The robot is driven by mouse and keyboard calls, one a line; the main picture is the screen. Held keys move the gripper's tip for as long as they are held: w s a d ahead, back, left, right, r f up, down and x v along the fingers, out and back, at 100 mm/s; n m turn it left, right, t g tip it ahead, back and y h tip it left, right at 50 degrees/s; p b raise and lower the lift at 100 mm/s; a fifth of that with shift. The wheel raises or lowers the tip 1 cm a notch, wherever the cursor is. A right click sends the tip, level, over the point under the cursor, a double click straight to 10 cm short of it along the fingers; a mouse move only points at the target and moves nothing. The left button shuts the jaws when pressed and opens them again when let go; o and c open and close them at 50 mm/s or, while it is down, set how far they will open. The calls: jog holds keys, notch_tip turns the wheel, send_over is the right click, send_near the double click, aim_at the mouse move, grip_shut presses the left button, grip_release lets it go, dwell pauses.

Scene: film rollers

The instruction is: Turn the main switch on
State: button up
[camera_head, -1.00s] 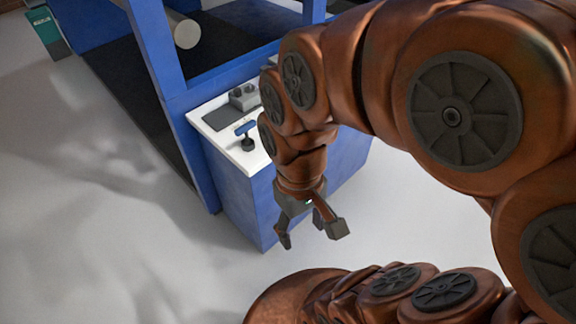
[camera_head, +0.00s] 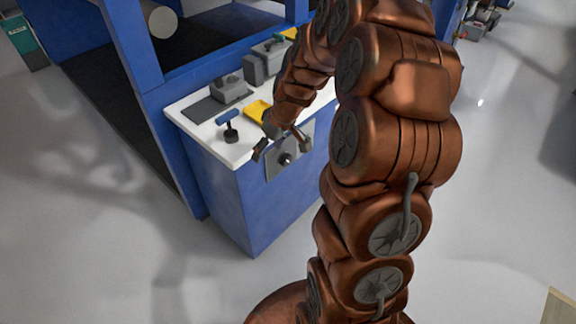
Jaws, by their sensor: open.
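A grey plate with a dark round knob (camera_head: 285,159), which looks like the main switch, is on the front face of the blue cabinet (camera_head: 232,196), below its white top. My gripper (camera_head: 281,153) is open, with its fingers spread on either side of the knob in this view. The left finger shows near the plate's left edge and the right finger near its right edge. I cannot tell whether they touch the plate or stay in front of it.
The cabinet's white top carries a blue-handled lever (camera_head: 228,124), a yellow piece (camera_head: 257,110) and grey boxes (camera_head: 229,88). Blue machine posts (camera_head: 133,45) rise behind, with a pale roller (camera_head: 159,19). Grey floor is clear in front of the cabinet.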

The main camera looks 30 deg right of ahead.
jog(key=t+b, duration=0.2)
jog(key=b, duration=0.1)
send_over(289, 158)
jog(key=s+d, duration=0.1)
jog(key=s, duration=0.1)
notch_tip(289, 158, down, 11)
jog(key=shift+h, duration=0.4)
jog(key=shift+p+x, duration=0.55)
jog(key=shift+x, duration=3.15)
jog(key=shift+s+f, duration=0.1)
jog(key=shift+s, duration=0.1)
jog(key=c, duration=1.2)
